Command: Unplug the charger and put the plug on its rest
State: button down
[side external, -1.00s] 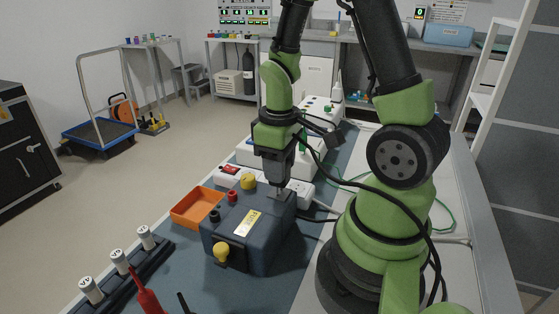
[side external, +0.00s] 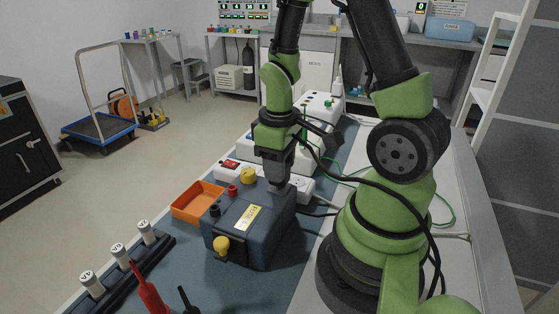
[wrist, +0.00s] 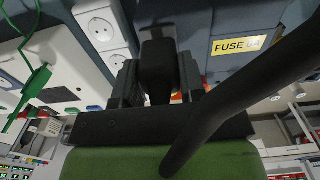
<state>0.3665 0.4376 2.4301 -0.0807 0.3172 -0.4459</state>
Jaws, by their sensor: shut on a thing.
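My gripper (side external: 279,186) points down just behind the dark blue fuse box, its fingertips partly hidden by the box. In the wrist view my gripper (wrist: 158,80) is shut on a black plug (wrist: 157,62), a blocky body between the two dark fingers. The white socket strip (side external: 303,187) lies behind the box; in the wrist view the strip (wrist: 104,28) shows round sockets to the left of the plug. The plug's far end is hidden, so I cannot tell whether it sits in a socket. I cannot make out the plug's rest.
The fuse box (side external: 250,230) with coloured knobs stands close in front of my gripper. An orange tray (side external: 196,205) is left of it. White equipment and green cables lie behind.

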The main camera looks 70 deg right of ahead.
jog(key=shift+f, duration=0.55)
dwell(0.4)
jog(key=c, duration=0.6)
grip_release()
jog(key=shift+r, duration=0.1)
notch_tip(320, 180, up, 10)
jog(key=shift+f, duration=0.1)
jog(key=s+a+r+m+t, duration=0.1)
jog(key=a+r+t, duration=0.1)
jog(key=a+r, duration=0.1)
jog(key=s+a+r+m+t+y, duration=0.1)
jog(key=s+a+r+t, duration=0.1)
jog(key=a+r, duration=0.2)
jog(key=s+a+r+m+t+y, duration=0.1)
jog(key=s+a+r+m+t, duration=0.1)
jog(key=a+r+t, duration=0.1)
jog(key=shift+s+a+r, duration=0.1)
jog(key=shift+a+r, duration=0.05)
